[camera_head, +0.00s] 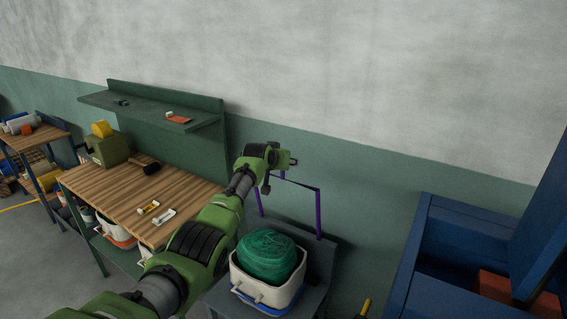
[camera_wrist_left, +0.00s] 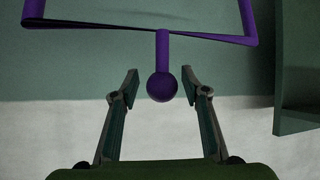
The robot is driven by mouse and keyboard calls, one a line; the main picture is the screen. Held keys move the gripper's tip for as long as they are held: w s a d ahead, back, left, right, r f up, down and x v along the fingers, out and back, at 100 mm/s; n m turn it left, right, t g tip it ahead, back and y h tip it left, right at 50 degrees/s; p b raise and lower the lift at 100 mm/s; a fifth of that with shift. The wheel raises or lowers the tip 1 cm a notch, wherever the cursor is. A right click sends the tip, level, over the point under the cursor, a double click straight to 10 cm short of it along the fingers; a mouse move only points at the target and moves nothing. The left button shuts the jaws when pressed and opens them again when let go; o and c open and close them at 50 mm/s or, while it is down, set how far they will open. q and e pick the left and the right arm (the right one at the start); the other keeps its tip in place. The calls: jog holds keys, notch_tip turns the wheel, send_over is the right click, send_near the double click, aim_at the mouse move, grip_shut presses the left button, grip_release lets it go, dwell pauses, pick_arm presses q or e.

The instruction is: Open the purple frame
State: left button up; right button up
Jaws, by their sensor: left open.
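The purple frame (camera_head: 318,213) stands above a grey stand near the wall, with two purple uprights and a thin dark top bar. In the left wrist view the purple frame (camera_wrist_left: 205,37) shows at the top, with a short stem and a round purple knob (camera_wrist_left: 162,87). My left gripper (camera_head: 291,161) is at the frame's upper left in the head view. Its fingers are open (camera_wrist_left: 160,76), and the knob appears between the fingertips with a gap on both sides. I cannot tell its exact depth. My left arm hides part of the frame. My right gripper is not in view.
A white crate (camera_head: 246,284) with a green netting bundle (camera_head: 266,255) sits on the grey stand (camera_head: 318,266) in front of the frame. A wooden workbench (camera_head: 122,188) with a green shelf (camera_head: 150,107) is left. A large blue container (camera_head: 424,236) is right.

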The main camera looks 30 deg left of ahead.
pick_arm(q)
jog(key=shift+s, duration=0.1)
jog(key=shift+s+r, duration=0.4)
jog(key=shift+s, duration=0.1)
jog(key=v, duration=1)
jog(key=shift+s, duration=0.2)
jog(key=shift+d, duration=0.2)
